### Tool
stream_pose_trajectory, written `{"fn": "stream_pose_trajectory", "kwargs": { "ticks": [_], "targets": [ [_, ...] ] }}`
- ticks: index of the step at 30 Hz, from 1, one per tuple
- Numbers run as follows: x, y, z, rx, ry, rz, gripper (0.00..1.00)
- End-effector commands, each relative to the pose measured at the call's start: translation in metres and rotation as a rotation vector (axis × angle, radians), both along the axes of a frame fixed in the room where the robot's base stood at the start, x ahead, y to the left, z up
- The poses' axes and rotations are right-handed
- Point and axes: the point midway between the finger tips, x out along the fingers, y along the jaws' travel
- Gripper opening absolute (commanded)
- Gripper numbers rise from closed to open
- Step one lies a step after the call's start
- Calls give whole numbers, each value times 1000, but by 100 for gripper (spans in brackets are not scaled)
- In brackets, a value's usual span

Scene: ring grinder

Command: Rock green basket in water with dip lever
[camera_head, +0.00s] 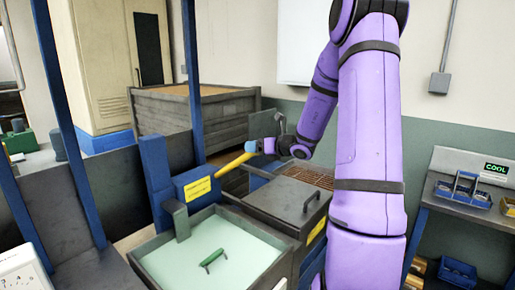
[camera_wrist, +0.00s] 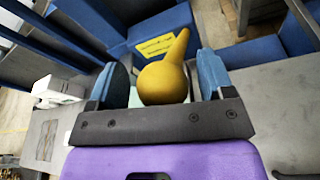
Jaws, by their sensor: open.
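The yellow dip lever (camera_head: 234,164) slopes up to the right from a blue housing (camera_head: 196,187) with a yellow label. My gripper (camera_head: 256,146) is at the lever's upper end. In the wrist view the lever's round knob (camera_wrist: 163,82) sits between the two blue fingers of my open gripper (camera_wrist: 165,84), with a visible gap on the left and a narrower one on the right. A green handle (camera_head: 213,258), which seems to belong to the green basket, shows at the pale water of the square tank (camera_head: 275,277). The rest of the basket is hidden.
A grey lidded box (camera_head: 285,200) and a rusty grate (camera_head: 310,176) lie right of the lever. Blue posts (camera_head: 193,80) stand left of it. A wooden crate (camera_head: 165,112) is behind. A shelf with blue caddies (camera_head: 462,192) is at the right.

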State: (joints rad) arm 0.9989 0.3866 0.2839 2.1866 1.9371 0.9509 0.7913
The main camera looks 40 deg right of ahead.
Motion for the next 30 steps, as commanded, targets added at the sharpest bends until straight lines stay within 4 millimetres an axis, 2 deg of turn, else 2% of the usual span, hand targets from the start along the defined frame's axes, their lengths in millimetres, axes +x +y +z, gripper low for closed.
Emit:
{"fn": "stream_pose_trajectory", "kwargs": {
  "ticks": [5, 12, 18, 24, 30],
  "targets": [
    [-18, -5, 5, -3, 0, -3, 75],
    [-60, -14, 16, -3, -1, -3, 75],
    [-88, -20, 23, -2, -1, -2, 75],
    [-100, -22, 26, -1, -1, 1, 75],
    [-101, -22, 26, -1, -1, 1, 75]
  ]
}}
